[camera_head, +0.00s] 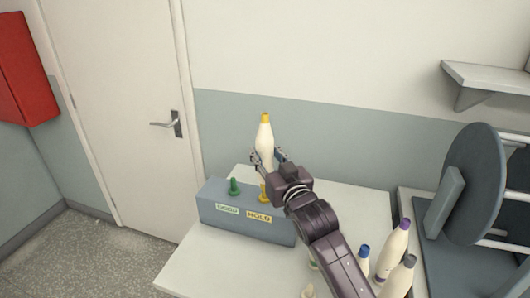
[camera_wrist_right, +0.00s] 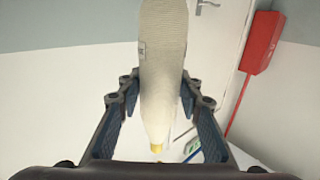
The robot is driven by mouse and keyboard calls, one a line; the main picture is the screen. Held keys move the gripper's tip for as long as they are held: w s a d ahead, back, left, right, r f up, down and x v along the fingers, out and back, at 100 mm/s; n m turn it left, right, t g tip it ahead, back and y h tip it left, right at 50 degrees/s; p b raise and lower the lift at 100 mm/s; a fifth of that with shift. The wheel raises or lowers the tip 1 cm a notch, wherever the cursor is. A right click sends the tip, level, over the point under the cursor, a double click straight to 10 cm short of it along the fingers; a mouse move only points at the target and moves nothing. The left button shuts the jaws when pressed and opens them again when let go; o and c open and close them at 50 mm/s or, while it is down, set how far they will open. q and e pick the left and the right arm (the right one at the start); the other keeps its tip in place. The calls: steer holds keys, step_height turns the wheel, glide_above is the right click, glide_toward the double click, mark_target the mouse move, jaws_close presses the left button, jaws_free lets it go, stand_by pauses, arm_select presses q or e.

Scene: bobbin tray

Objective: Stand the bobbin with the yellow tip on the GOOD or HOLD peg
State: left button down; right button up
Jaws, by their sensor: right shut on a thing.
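The bobbin with the yellow tip (camera_head: 265,137) is cream-white and upright, tip up. My right gripper (camera_head: 267,157) is shut on its lower body, and the bobbin also shows between the fingers in the right wrist view (camera_wrist_right: 162,75). The grey peg block (camera_head: 225,203) carries a green peg (camera_head: 235,187) behind the GOOD label (camera_head: 227,210) and a yellow peg (camera_head: 264,194) behind the HOLD label (camera_head: 259,217). The bobbin's base appears just above the yellow peg, partly hidden by the gripper; I cannot tell whether they line up. My left gripper is not in view.
Bobbins with blue (camera_head: 363,262), purple (camera_head: 392,250) and grey (camera_head: 399,278) tips stand at the right of the white table (camera_head: 200,262). A dark round-plated stand (camera_head: 472,185) is further right. My right arm covers part of the table.

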mark_target(268, 170)
steer(key=shift+f+b, duration=1.1)
steer(key=shift+f, duration=0.8)
steer(key=o, duration=1.3)
steer(key=v, duration=1.2)
steer(key=shift+f, duration=0.1)
